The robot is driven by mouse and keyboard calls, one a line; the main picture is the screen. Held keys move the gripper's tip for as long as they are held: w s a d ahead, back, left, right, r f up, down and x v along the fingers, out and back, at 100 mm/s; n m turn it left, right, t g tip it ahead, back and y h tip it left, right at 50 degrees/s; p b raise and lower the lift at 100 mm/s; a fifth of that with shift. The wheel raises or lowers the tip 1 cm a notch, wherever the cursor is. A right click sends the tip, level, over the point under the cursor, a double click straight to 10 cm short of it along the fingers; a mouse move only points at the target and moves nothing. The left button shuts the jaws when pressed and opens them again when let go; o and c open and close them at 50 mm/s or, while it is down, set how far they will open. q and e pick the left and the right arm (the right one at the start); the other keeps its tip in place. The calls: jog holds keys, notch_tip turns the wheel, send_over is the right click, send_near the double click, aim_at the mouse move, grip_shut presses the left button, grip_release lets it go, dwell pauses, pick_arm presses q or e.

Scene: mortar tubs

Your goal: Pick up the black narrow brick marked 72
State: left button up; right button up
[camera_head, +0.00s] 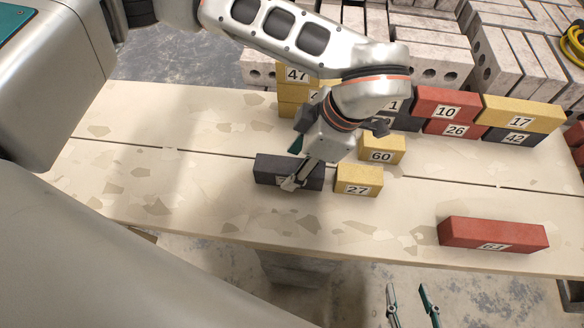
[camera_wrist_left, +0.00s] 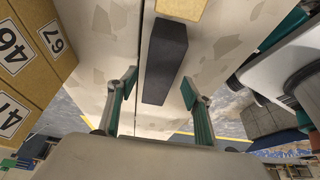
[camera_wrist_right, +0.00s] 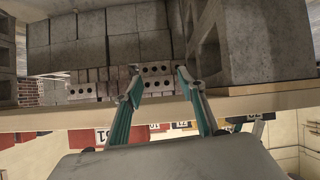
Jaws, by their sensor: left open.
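A narrow black brick (camera_head: 265,172) lies on the pale plank table, left of the yellow brick 27. Its label is mostly hidden behind my left gripper, so I cannot read the number. My left gripper (camera_head: 294,166) is at this brick from above, open. In the left wrist view the black brick (camera_wrist_left: 164,62) lies between the two spread fingers (camera_wrist_left: 157,88), with a gap on both sides. My right gripper (camera_head: 409,292) is below the table's front edge, open and empty. Its spread fingers (camera_wrist_right: 159,82) also show in the right wrist view.
Yellow bricks 27 (camera_head: 359,180) and 60 (camera_head: 382,149) stand close on the right. Red brick 63 (camera_head: 492,234) lies at the front right. Stacked bricks, such as red 10 (camera_head: 446,103) and yellow 17 (camera_head: 521,112), line the back. The table's left side is clear.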

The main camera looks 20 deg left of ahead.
aim_at(294, 166)
pick_arm(q)
jog(key=x, duration=0.2)
jog(key=b+x, duration=0.1)
jog(key=shift+w+d+f, duration=0.1)
jog(key=shift+d+f, duration=0.1)
jog(key=shift+f, duration=0.1)
jog(key=shift+a+f, duration=0.2)
jog(key=shift+f, duration=0.1)
jog(key=shift+r, duration=0.1)
grip_shut()
